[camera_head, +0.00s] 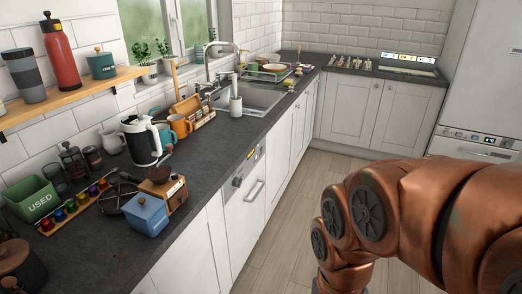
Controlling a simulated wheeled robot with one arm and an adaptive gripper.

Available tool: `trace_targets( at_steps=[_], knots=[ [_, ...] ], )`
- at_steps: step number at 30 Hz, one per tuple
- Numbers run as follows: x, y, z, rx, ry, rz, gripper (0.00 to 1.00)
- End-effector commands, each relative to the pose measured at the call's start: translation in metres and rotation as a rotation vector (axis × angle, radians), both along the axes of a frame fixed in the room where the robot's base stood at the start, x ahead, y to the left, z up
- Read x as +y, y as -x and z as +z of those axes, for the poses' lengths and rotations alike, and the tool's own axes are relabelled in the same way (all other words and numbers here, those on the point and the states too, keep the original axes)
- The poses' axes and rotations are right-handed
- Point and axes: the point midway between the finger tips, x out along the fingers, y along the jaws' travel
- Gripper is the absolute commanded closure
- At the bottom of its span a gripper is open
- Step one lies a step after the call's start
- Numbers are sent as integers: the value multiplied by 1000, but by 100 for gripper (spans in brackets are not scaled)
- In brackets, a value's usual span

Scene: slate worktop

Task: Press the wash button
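No button marked wash can be read in this view. A built-in white appliance (245,196) sits under the left worktop, with a knob, a small yellow label and a bar handle on its front. Its panel is seen at a steep angle and is too small to read. Another control strip (480,138) with a small lit display and knobs is on the tall white unit at the far right. My copper arm fills the lower right, over the floor and apart from both panels. My gripper is not in view.
The slate worktop (225,143) carries a kettle (142,140), mugs, a blue box (147,214), a wooden grinder and a green USED bin (33,198). A sink (252,95) lies farther back. The wooden floor (292,200) between cabinets and arm is clear.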

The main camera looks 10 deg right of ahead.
Motion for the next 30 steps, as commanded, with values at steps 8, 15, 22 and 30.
trace_targets(
  at_steps=[8, 15, 22, 30],
  knots=[
    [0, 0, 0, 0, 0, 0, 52],
    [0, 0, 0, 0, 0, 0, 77],
    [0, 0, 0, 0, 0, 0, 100],
    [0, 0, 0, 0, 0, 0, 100]
  ],
)
